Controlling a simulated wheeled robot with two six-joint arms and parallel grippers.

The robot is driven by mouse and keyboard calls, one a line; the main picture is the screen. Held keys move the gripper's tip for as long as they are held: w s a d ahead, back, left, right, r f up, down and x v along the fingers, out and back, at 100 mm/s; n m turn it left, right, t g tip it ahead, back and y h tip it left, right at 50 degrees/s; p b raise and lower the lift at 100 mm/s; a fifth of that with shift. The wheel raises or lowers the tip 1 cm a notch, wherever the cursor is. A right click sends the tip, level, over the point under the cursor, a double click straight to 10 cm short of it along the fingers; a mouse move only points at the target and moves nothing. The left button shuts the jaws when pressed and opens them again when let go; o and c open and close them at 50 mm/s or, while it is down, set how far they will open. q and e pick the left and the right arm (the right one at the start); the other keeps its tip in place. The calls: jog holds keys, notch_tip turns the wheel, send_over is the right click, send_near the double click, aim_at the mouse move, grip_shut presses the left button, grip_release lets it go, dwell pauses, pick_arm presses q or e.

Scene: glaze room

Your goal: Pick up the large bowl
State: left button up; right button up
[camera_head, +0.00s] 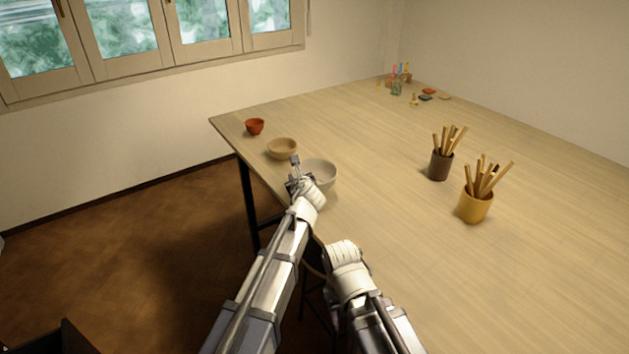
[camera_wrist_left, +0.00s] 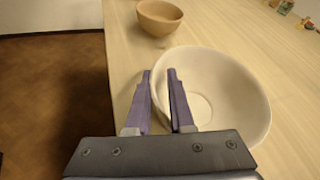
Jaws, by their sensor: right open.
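The large bowl is a wide cream bowl (camera_head: 322,174), upright near the table's left edge. It fills much of the left wrist view (camera_wrist_left: 235,95). My left gripper (camera_head: 295,168) is at the bowl's near left side. In the left wrist view its two purple-grey fingers (camera_wrist_left: 160,78) straddle the bowl's left rim, one outside and one inside. A gap shows between the fingers, but I cannot tell whether they press on the wall. The bowl appears to rest on the table. My right arm is low at the table's near edge; its fingers do not show.
A smaller tan bowl (camera_head: 282,149) stands just beyond the large bowl, also in the left wrist view (camera_wrist_left: 160,16). A small red bowl (camera_head: 255,127) is farther back. A brown cup (camera_head: 440,165) and a yellow cup (camera_head: 475,207) hold sticks. The wooden table (camera_head: 380,140) is clear between.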

pick_arm(q)
grip_shut()
dwell(0.8)
jog(key=shift+r, duration=0.1)
notch_tip(320, 180, up, 10)
jog(key=p, duration=1)
